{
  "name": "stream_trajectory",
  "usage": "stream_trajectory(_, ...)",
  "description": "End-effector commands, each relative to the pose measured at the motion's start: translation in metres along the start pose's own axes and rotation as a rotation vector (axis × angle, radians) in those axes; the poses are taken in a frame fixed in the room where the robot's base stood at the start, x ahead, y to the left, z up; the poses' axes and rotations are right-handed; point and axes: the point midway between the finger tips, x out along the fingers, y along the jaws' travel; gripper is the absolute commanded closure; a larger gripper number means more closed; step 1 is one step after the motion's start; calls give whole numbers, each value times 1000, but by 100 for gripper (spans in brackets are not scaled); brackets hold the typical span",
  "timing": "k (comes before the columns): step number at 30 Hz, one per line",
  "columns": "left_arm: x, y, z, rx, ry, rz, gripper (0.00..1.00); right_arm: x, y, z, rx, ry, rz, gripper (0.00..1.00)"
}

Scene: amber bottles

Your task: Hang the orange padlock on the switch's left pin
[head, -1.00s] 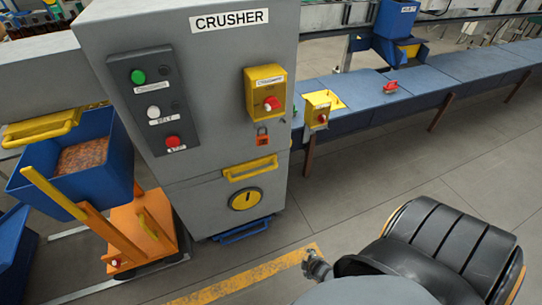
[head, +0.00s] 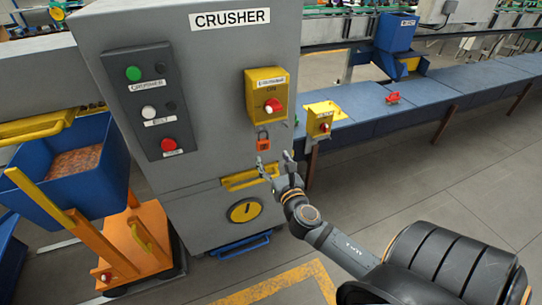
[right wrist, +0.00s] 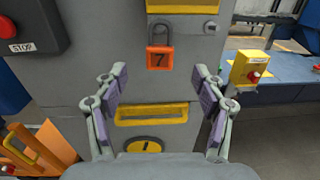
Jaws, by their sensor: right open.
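The orange padlock (head: 263,144) hangs on the front of the grey crusher cabinet, just below the yellow switch box (head: 252,100) with its red and white knob. In the right wrist view the padlock (right wrist: 160,60) is upright, marked 7, with a dark closed-looking shackle; what it hangs from is unclear. The switch's pins are too small to make out. My right gripper (head: 275,161) is open and empty, just below the padlock in the picture. In the right wrist view its fingers (right wrist: 159,82) stand apart on either side, below and nearer than the padlock. My left gripper is out of view.
A yellow handle (head: 253,176) and a round yellow disc (head: 244,211) sit low on the cabinet. A button panel (head: 150,103) is at left. A second yellow switch box (head: 321,119) stands by the blue conveyor (head: 440,95). An orange cart (head: 150,235) stands at lower left.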

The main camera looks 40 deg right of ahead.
Motion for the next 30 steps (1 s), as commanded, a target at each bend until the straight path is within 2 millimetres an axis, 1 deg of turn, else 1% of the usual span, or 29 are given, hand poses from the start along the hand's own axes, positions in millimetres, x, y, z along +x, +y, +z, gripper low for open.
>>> stream_trajectory(3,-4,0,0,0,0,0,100,21,0,3,4,-2,-2,30)
stream_trajectory(9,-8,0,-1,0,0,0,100,63,0,2,5,-1,-2,30)
stream_trajectory(12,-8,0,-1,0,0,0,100,79,0,1,5,0,-1,30)
stream_trajectory(15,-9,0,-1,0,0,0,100,90,0,0,4,1,-2,30)
stream_trajectory(19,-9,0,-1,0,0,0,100,96,0,0,4,2,0,30)
stream_trajectory(26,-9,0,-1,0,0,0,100,97,0,-1,4,2,0,30)
stream_trajectory(29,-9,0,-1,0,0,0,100,97,0,-1,4,2,0,42)
stream_trajectory(30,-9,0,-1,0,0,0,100,97,0,-1,4,2,0,48)
